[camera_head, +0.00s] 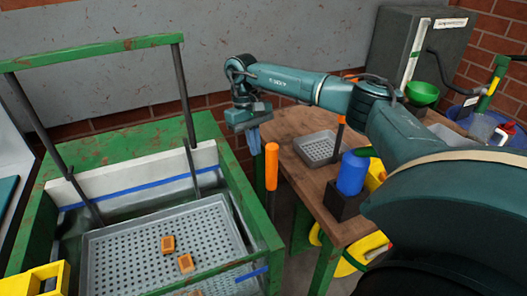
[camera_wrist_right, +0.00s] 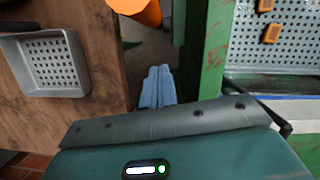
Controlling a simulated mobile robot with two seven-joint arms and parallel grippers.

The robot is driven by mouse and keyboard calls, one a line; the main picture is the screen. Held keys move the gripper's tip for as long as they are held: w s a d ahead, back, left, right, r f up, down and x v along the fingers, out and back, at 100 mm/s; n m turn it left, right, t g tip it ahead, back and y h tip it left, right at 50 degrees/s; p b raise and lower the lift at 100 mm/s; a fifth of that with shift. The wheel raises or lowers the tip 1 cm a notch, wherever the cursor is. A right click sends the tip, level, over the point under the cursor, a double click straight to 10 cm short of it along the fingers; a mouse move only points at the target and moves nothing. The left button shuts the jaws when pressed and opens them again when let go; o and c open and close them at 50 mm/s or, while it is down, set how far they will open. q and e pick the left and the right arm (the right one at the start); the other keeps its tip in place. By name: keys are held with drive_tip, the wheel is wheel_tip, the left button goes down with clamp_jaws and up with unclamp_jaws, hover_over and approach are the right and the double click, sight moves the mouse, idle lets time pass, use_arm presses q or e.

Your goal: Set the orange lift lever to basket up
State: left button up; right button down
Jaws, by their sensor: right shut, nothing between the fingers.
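The orange lift lever (camera_head: 272,166) stands upright at the right side of the green tank, with a dark stem below its orange grip. Its rounded orange end also shows at the top of the right wrist view (camera_wrist_right: 143,10). My right gripper (camera_head: 255,143) is shut and empty, just left of and above the lever's top in the head view. Its blue fingers (camera_wrist_right: 157,82) are together and apart from the lever in the wrist view. The grey perforated basket (camera_head: 110,243) sits low inside the green tank (camera_head: 262,222). My left gripper is not in view.
Two small orange blocks (camera_head: 168,243) lie in the basket. A green frame bar (camera_head: 95,50) on dark posts spans the tank. A wooden table (camera_head: 290,125) at right holds a grey tray (camera_head: 316,150) and a blue bottle (camera_head: 352,173). A narrow gap separates tank and table.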

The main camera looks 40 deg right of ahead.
use_arm(q)
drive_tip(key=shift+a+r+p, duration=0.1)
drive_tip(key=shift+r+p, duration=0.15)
drive_tip(key=shift+p, duration=0.25)
use_arm(e)
drive_tip(key=shift+s+a, duration=0.2)
drive_tip(key=shift+s, duration=1.85)
